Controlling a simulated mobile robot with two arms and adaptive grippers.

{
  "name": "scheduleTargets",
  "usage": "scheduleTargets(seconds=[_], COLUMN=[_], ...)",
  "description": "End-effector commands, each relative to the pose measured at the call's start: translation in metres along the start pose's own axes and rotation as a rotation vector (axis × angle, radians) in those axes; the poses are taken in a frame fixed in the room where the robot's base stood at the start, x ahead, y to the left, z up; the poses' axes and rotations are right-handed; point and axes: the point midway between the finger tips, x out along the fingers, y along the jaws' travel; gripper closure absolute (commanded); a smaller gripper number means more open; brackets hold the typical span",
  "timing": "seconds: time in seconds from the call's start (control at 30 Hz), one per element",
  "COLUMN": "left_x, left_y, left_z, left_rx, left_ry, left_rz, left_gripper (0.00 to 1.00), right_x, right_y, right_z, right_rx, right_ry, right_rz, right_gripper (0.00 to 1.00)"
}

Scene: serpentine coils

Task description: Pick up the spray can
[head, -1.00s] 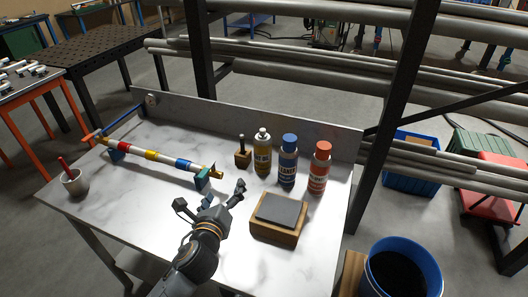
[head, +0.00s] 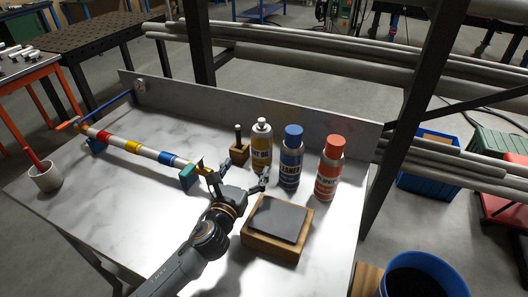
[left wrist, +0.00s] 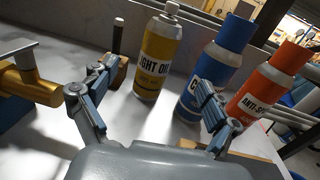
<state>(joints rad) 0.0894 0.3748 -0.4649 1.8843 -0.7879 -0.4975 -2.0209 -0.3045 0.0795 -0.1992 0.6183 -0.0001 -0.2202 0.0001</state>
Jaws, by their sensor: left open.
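Three cans stand upright in a row on the bench. A yellow can with a white cap (head: 262,150), labelled light oil, is on the left. A blue can (head: 290,160), labelled cleaner, is in the middle, and a red-orange can (head: 329,170) with an "anti-s…" label is on the right. My left gripper (head: 243,176) is open and empty in front of the yellow can, apart from it. In the left wrist view the yellow can (left wrist: 155,60) shows between the fingers, and the right finger covers part of the blue can (left wrist: 212,70). My right gripper is not in view.
A wooden block with a dark plate (head: 278,222) lies right of my left gripper. A small wooden block with a dark peg (head: 239,150) stands left of the yellow can. A striped rod (head: 140,148) lies at left, near a cup (head: 45,177). A back panel (head: 220,107) rises behind the cans.

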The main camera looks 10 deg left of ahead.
Motion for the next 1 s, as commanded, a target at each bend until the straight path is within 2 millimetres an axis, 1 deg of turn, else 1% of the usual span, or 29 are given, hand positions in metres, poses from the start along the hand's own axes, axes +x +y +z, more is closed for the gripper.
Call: scheduleTargets(seconds=[0.07,0.3,0.4,0.5,0.67,0.9,1.0], left_x=[0.009,0.056,0.072,0.081,0.089,0.121,0.131], left_y=[0.0,0.0,0.0,0.0,-0.001,-0.001,-0.001], left_z=[0.001,0.002,0.002,0.001,0.001,0.001,0.001], left_rx=[-0.001,-0.004,-0.004,-0.003,-0.004,-0.004,-0.004], left_ry=[-0.003,-0.002,-0.001,-0.001,-0.001,0.0,-0.001], left_rz=[0.001,0.002,0.002,0.001,0.0,0.002,0.001], left_gripper=[0.12,0.12,0.12,0.12,0.12,0.12,0.12], right_x=[-0.001,-0.006,-0.006,-0.006,-0.007,-0.011,-0.01], right_y=[-0.001,-0.001,-0.001,-0.001,-0.001,-0.001,-0.001], right_z=[-0.001,-0.003,-0.002,-0.003,-0.004,-0.005,-0.005], right_rx=[0.0,0.0,-0.001,-0.001,-0.001,-0.001,-0.001], right_ry=[0.001,0.002,0.002,0.002,0.005,0.006,0.006], right_rz=[-0.001,-0.001,-0.002,-0.002,-0.001,-0.001,-0.001], right_gripper=[0.6,0.6,0.6,0.6,0.6,0.6,0.6])
